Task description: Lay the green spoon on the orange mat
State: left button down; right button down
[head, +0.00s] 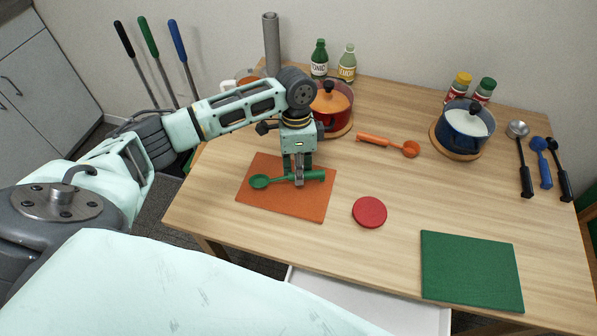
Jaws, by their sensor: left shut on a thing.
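The green spoon (278,181) is at the orange mat (258,199) on the left part of the table. Its bowl points left and its handle points right. My left gripper (299,180) points down over the mat and is shut on the spoon's handle. The spoon shows over the mat; I cannot tell whether it touches the mat or hangs slightly above it. My right gripper is not in view.
An orange spoon (388,144) lies behind to the right. A red pot (334,118) stands behind my gripper, a blue pot (463,130) further right. A red disc (369,212) and green mat (470,270) lie in front. The table's middle right is clear.

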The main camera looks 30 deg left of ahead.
pick_arm(q)
jog(key=shift+f, duration=0.55)
jog(key=shift+f, duration=0.1)
jog(key=c, duration=1.6)
grip_release()
jog(key=r, duration=0.4)
jog(key=w+a+r, duration=0.1)
jog(key=r, duration=0.3)
jog(key=w+r+b, duration=0.1)
jog(key=r, duration=0.3)
jog(key=shift+a, duration=0.15)
